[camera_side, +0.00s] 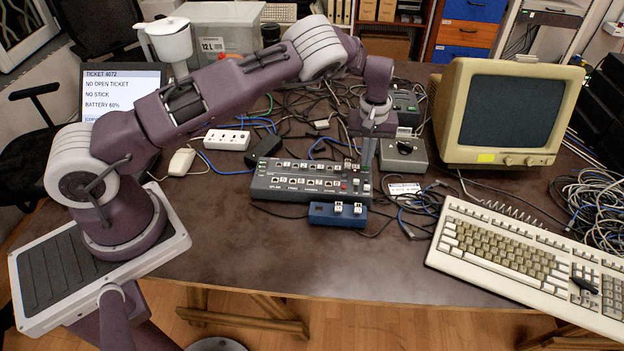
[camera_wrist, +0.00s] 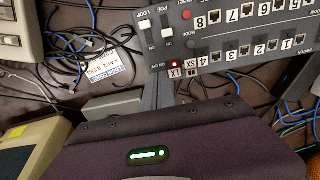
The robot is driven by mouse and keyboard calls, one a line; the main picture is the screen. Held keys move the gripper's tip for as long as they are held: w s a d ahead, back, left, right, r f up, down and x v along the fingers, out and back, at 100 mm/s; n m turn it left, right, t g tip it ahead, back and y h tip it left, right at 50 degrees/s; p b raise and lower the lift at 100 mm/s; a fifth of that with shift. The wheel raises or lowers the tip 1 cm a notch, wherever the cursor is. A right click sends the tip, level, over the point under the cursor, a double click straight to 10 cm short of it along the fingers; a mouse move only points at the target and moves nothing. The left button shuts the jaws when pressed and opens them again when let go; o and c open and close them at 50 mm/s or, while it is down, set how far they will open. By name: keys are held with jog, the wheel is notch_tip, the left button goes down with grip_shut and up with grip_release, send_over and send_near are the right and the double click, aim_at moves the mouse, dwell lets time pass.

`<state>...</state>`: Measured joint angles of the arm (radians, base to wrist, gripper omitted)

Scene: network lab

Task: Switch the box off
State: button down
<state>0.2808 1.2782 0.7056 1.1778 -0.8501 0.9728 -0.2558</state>
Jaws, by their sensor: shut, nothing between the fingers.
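The box (camera_side: 300,182) is a grey unit with numbered ports, lying on the dark table in the middle of the side view. It also fills the upper right of the wrist view (camera_wrist: 225,50), upside down. By its edge there is a red-lit part (camera_wrist: 175,65), beside a small "ON OFF" marking. Two white slide switches sit nearby, one labelled LOOP (camera_wrist: 147,24), the other labelled POE (camera_wrist: 166,34). My gripper (camera_side: 366,160) is shut and empty, pointing down at the box's right end. In the wrist view its fingertips (camera_wrist: 158,80) are close to the red-lit part; contact cannot be told.
A blue device (camera_side: 337,215) stands in front of the box. A grey box with a black knob (camera_side: 404,150) and a tagged cable bundle (camera_side: 404,188) lie to the right. A monitor (camera_side: 510,110) and keyboard (camera_side: 525,255) are farther right. The front table area is clear.

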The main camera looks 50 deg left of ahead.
jog(key=shift+f, duration=0.35)
dwell(0.3)
jog(key=shift+r, duration=2.5)
jog(key=shift+r, duration=0.1)
jog(key=s+r+m+t+h, duration=0.1)
jog(key=s+r, duration=0.4)
jog(key=r, duration=0.3)
jog(key=s+d+r+m+t, duration=0.1)
jog(key=s+r, duration=0.3)
jog(key=r, duration=0.5)
jog(key=s+r+h, duration=0.1)
jog(key=s+r, duration=0.4)
jog(key=r, duration=0.3)
jog(key=s+d+r+m+t, duration=0.1)
jog(key=s+r+m, duration=0.15)
jog(key=s, duration=0.35)
jog(key=s+d+r+m, duration=0.1)
jog(key=s+r, duration=0.2)
jog(key=s, duration=0.2)
jog(key=s+f+m+t+y, duration=0.2)
jog(key=s+f+m, duration=0.1)
jog(key=s, duration=1.1)
jog(key=shift+a+t, duration=0.3)
jog(key=shift+a, duration=0.15)
